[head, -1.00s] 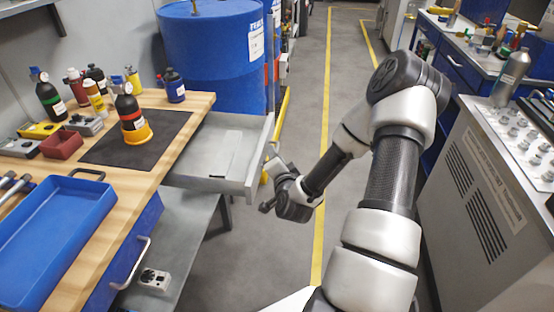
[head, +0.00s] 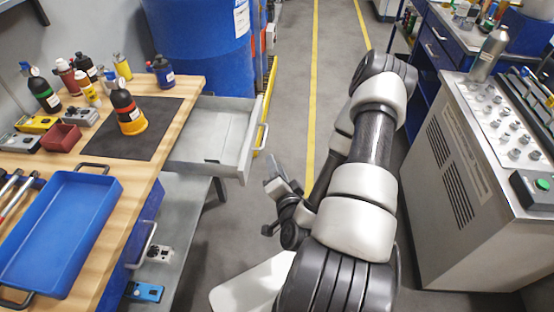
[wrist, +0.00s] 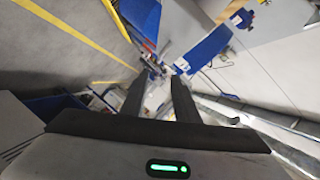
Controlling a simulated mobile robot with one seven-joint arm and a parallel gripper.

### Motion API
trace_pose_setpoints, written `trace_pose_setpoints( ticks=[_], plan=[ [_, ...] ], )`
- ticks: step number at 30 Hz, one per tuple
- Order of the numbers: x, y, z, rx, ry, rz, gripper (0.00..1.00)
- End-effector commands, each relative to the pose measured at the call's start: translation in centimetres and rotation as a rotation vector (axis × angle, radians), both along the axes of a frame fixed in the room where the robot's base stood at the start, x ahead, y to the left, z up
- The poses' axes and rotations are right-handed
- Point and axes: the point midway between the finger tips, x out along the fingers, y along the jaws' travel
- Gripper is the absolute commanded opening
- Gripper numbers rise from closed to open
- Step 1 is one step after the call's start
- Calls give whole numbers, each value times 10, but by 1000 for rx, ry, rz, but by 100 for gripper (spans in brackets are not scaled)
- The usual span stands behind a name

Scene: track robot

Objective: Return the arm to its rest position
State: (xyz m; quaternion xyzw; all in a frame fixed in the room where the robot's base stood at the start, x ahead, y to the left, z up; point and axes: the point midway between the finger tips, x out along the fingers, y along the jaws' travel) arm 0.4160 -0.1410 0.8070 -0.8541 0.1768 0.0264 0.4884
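My arm reaches forward over the aisle floor in the head view and folds back on itself. My gripper (head: 274,186) is low, in the gap between the workbench and my arm, to the right of and below the open grey drawer (head: 246,160), apart from it. In the wrist view my gripper (wrist: 160,82) shows two dark fingers set apart with nothing between them. The drawer sticks out from the bench and looks empty apart from a flat grey panel.
The workbench (head: 165,140) holds a blue tray (head: 112,200), bottles and a dark mat (head: 90,135). A blue drum (head: 190,50) stands behind the drawer. A grey cabinet (head: 440,240) with a green button (head: 542,184) stands at right. The aisle floor (head: 292,90) is clear ahead.

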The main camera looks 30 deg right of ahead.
Motion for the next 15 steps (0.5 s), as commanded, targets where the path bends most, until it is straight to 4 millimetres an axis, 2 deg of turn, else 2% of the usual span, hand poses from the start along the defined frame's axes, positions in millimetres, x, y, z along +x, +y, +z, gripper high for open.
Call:
trace_pose_setpoints(
  ticks=[6, 15],
  plan=[
    [-14, 4, 4, 1, 1, -1, 28],
    [-15, 5, 3, 0, 0, 0, 28]
  ],
)
